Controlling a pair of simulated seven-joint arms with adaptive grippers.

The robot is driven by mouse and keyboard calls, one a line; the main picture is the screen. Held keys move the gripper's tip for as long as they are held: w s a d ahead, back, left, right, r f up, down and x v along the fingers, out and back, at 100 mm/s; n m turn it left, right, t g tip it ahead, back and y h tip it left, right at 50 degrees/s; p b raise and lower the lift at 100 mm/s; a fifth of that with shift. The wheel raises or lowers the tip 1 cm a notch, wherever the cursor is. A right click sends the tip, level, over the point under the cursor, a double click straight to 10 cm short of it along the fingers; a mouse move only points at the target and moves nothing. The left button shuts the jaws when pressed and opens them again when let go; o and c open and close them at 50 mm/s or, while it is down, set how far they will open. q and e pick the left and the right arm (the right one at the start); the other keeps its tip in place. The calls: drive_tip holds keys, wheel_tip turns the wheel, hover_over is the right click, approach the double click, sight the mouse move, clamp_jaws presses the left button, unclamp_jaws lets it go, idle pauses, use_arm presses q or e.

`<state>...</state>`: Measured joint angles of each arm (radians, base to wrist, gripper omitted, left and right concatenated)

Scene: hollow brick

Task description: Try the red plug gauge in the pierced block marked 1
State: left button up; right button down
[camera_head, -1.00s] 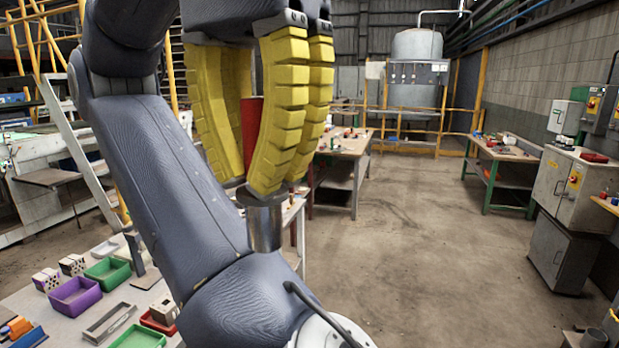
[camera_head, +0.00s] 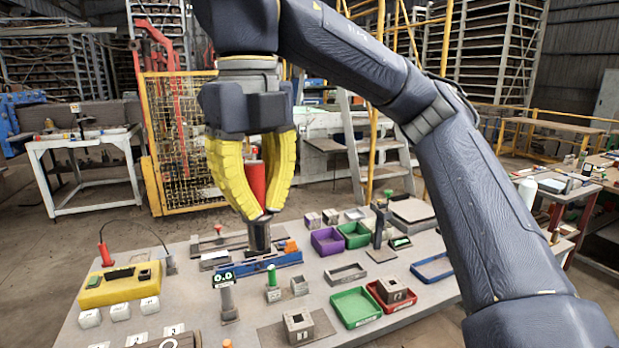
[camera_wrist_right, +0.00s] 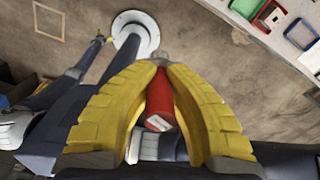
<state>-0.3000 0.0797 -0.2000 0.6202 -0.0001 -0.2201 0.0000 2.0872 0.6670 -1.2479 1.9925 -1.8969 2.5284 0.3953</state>
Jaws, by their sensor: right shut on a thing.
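My right gripper (camera_head: 262,212) has its yellow fingers shut on the red plug gauge (camera_head: 257,182). The gauge is upright, red handle up, with its grey metal cylinder pointing down above the back of the worktable. The gauge also shows between the fingers in the right wrist view (camera_wrist_right: 159,105). A pierced block (camera_head: 299,326) with a square-looking top opening sits on a dark mat at the front of the table, right of and nearer than the gauge. Its front mark is too small to read surely. Another pierced block (camera_head: 393,290) sits in a red tray.
The worktable (camera_head: 255,335) holds a blue rack (camera_head: 258,266) below the gauge, a small green-topped gauge (camera_head: 272,277), a dark post with a screen face (camera_head: 227,297), a yellow control box (camera_head: 120,283), and purple (camera_head: 328,241) and green (camera_head: 355,308) trays.

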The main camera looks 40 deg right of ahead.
drive_tip(key=w+d+f+m, duration=0.2)
drive_tip(key=w+d+f, duration=0.3)
drive_tip(key=f, duration=0.6)
drive_tip(key=w+d+f+m, duration=0.3)
drive_tip(key=w+d+f, duration=0.3)
drive_tip(key=f, duration=0.6)
drive_tip(key=w+d+f+m, duration=0.2)
drive_tip(key=w+d+f, duration=0.3)
drive_tip(key=f, duration=0.6)
drive_tip(key=shift+w+d+f, duration=0.2)
drive_tip(key=shift+w+d, duration=0.1)
drive_tip(key=shift+w, duration=0.5)
drive_tip(key=shift+f, duration=2.1)
drive_tip(key=shift+f, duration=0.95)
drive_tip(key=shift+r, duration=0.15)
drive_tip(key=shift+r, duration=2.5)
